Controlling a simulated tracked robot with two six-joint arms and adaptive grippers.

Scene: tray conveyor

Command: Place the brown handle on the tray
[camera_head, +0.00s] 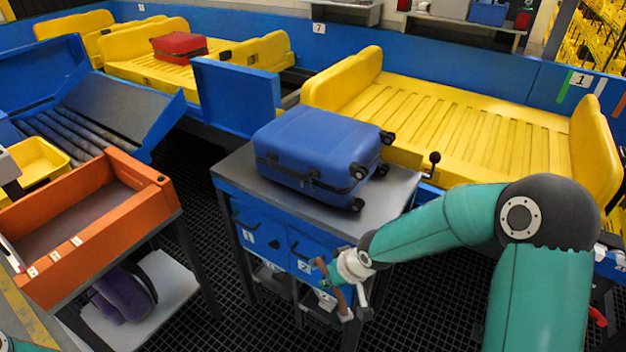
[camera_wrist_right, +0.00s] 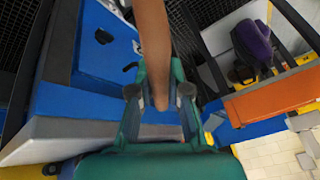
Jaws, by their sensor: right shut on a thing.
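The brown handle (camera_head: 328,272) is a thin stick, held at a slant in my right gripper (camera_head: 341,283) in front of the blue cabinet. In the right wrist view the brown handle (camera_wrist_right: 153,45) runs between the teal fingers of the right gripper (camera_wrist_right: 160,92), which are shut on it. A large yellow tray (camera_head: 470,125) with a ribbed floor lies at the back right, its floor bare. Another yellow tray (camera_head: 130,68) at the back left bears a red suitcase (camera_head: 180,46). Which tray is meant, I cannot tell. My left gripper is not in view.
A blue suitcase (camera_head: 315,148) lies on the grey cabinet top (camera_head: 400,190), between the gripper and the trays. A blue panel (camera_head: 237,95) stands behind it. An orange open box (camera_head: 100,250) on a stand is at the left, with a purple object (camera_head: 125,293) below.

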